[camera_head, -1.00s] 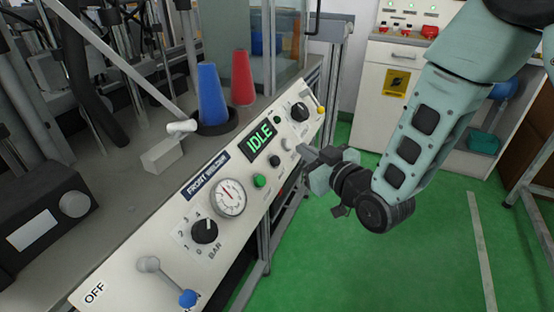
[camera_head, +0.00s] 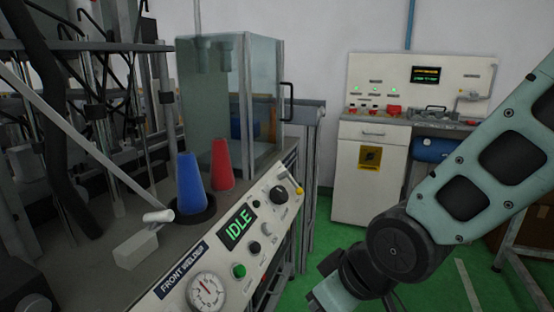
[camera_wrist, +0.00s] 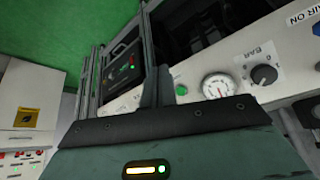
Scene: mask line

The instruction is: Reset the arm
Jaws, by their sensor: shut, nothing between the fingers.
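My arm comes in from the right in the head view, its wrist bent down toward the bottom edge. My gripper is mostly cut off there. In the wrist view my gripper (camera_wrist: 157,88) shows its fingers shut together, with nothing between them. The front welder panel (camera_head: 172,289) stands left of my wrist, with a green IDLE display (camera_head: 238,226) and a pressure gauge (camera_head: 206,291). The gauge also shows in the wrist view (camera_wrist: 216,86), beyond the fingers, beside the black BAR knob (camera_wrist: 264,75). My gripper holds no part of the panel; its exact distance from it is unclear.
A blue cone (camera_head: 190,186) and a red cone (camera_head: 222,166) stand on the machine's bench, before a glass enclosure (camera_head: 209,90). A white cabinet (camera_head: 352,190) with a control panel stands at the back wall. Green floor (camera_head: 343,233) is open between bench and cabinet.

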